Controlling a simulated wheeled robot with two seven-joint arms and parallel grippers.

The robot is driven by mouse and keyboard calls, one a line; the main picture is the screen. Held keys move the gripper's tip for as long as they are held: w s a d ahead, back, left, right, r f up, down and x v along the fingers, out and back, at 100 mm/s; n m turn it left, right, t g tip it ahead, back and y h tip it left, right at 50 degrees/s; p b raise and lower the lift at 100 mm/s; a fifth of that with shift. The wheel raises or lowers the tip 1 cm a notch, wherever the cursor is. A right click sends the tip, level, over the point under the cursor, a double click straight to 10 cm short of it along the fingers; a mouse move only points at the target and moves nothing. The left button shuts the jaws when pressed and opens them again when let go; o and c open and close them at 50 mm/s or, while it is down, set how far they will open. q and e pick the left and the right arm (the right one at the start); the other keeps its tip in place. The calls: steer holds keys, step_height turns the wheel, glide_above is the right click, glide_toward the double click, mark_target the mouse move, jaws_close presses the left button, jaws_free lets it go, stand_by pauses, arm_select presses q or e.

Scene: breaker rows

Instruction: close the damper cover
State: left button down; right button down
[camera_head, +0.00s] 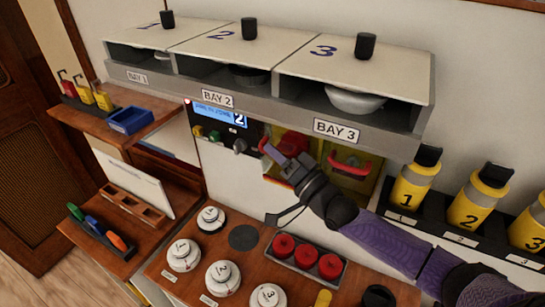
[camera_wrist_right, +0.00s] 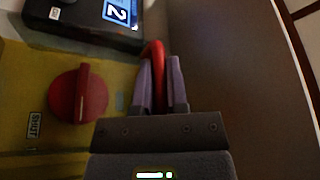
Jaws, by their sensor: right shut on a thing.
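My right gripper (camera_head: 270,152) reaches in from the lower right, under the shelf front between the BAY 2 and BAY 3 labels. Its fingers are shut on a red handle (camera_head: 264,142). The right wrist view shows the red handle (camera_wrist_right: 157,75) between the two purple-grey fingers (camera_wrist_right: 160,85). Beside it is a yellow panel (camera_wrist_right: 35,95) with a red knob (camera_wrist_right: 78,95) and a SHUT label. The handle's join to the damper cover is hidden, so I cannot tell how far the cover stands open. My left gripper is not in view.
Another yellow panel (camera_head: 356,185) with a red handle (camera_head: 350,168) lies right of my gripper. A control box with a lit display (camera_head: 218,115) is left. The bay shelf (camera_head: 270,110) overhangs.

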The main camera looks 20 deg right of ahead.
steer(key=shift+w+d, duration=0.1)
stand_by(0.4)
steer(key=c, duration=0.7)
jaws_free()
steer(key=shift+o, duration=0.2)
steer(key=v, duration=1)
steer(key=shift+b, duration=0.4)
steer(key=shift+c, duration=0.2)
